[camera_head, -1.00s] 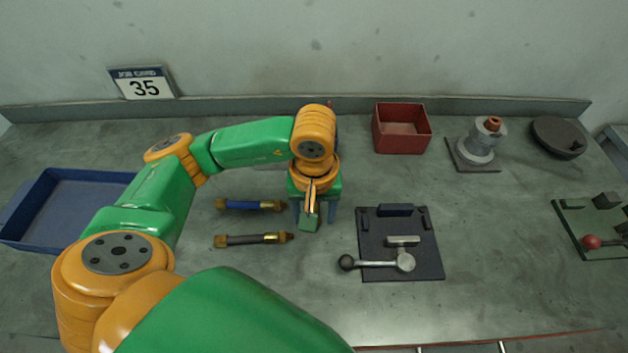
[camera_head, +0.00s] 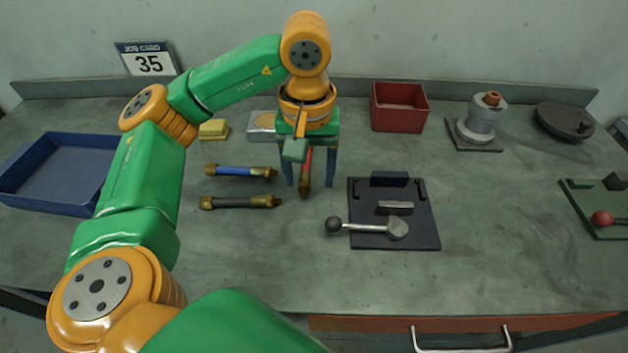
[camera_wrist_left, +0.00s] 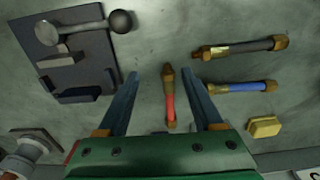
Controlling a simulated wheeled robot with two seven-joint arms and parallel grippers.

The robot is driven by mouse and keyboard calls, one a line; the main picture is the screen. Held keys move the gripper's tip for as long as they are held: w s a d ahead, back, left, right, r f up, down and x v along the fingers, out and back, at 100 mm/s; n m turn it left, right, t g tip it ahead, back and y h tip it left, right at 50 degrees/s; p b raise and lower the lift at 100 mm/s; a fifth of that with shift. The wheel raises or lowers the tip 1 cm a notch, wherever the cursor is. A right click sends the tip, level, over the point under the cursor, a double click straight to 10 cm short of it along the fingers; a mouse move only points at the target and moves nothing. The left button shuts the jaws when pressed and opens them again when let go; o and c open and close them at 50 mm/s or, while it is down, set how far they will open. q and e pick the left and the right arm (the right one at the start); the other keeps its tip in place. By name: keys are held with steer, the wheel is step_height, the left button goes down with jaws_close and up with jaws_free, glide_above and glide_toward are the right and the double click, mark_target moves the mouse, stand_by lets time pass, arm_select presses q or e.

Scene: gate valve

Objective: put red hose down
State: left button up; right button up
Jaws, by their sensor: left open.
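The red hose (camera_head: 305,164) has brass ends and lies on the bench between the fingers of my left gripper (camera_head: 310,182). Its upper part is hidden behind the gripper in the head view. In the left wrist view the red hose (camera_wrist_left: 170,100) lies between the two open blue fingers (camera_wrist_left: 168,88), with clear gaps on both sides. My left gripper points down over it and is open. My right gripper is not in view.
A blue hose (camera_head: 240,172) and a black hose (camera_head: 240,202) lie to the left. A dark plate with a ball-ended lever (camera_head: 420,235) sits to the right. Farther out are a blue tray (camera_head: 100,200), a red box (camera_head: 400,125) and a grey valve (camera_head: 483,120). Bare bench lies in front.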

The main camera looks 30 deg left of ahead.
mark_target(304, 186)
arm_select(q)
steer(key=a+f, duration=0.1)
steer(key=w+a+f, duration=0.1)
steer(key=f, duration=0.1)
steer(key=a+f, duration=0.1)
steer(key=f, duration=0.1)
steer(key=shift+w+p, duration=0.35)
steer(key=shift+p, duration=0.05)
steer(key=shift+s+d, duration=0.2)
steer(key=shift+d, duration=0.2)
steer(key=shift+d+r, duration=0.1)
steer(key=shift+c, duration=0.7)
jaws_close()
